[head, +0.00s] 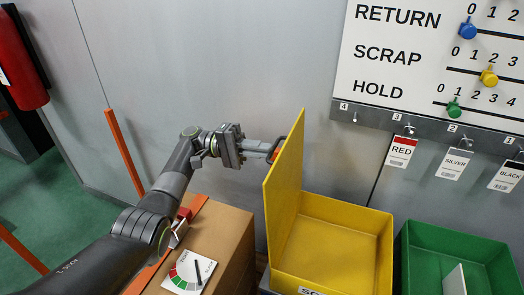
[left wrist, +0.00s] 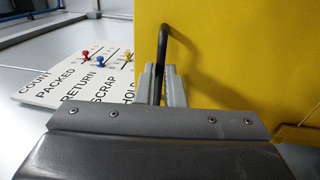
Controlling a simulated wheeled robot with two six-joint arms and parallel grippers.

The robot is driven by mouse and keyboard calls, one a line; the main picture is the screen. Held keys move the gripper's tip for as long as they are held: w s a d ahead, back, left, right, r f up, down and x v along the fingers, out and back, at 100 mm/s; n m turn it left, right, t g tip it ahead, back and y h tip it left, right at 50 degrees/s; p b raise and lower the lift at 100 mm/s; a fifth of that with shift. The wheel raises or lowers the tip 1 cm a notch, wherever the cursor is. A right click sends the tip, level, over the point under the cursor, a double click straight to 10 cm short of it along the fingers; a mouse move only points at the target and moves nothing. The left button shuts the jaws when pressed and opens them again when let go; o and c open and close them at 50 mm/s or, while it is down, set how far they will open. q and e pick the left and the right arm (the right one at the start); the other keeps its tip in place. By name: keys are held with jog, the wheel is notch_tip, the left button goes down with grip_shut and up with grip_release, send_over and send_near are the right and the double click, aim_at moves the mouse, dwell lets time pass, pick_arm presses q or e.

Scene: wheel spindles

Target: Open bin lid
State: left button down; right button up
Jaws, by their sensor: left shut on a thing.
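The yellow bin (head: 335,235) stands right of centre in the head view, with its inside in sight. Its yellow lid (head: 285,185) stands up, roughly upright, along the bin's left side. A dark handle (head: 276,150) sits on the lid's outer face. My left gripper (head: 268,150) is shut on this handle, left of the lid. In the left wrist view the dark handle (left wrist: 163,55) runs between the two grey fingers, with the yellow lid (left wrist: 240,60) filling the right side. My right gripper is not in view.
A green bin (head: 455,250) stands right of the yellow one. A cardboard box (head: 225,235) with a dial card lies under my left arm. Tags hang from hooks below the white slider board (head: 430,60). A red extinguisher (head: 22,60) is at far left.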

pick_arm(q)
jog(key=shift+s+f, duration=0.1)
jog(key=shift+f, duration=0.35)
jog(key=c, duration=1.6)
grip_release()
jog(key=shift+o, duration=0.4)
jog(key=shift+r, duration=0.1)
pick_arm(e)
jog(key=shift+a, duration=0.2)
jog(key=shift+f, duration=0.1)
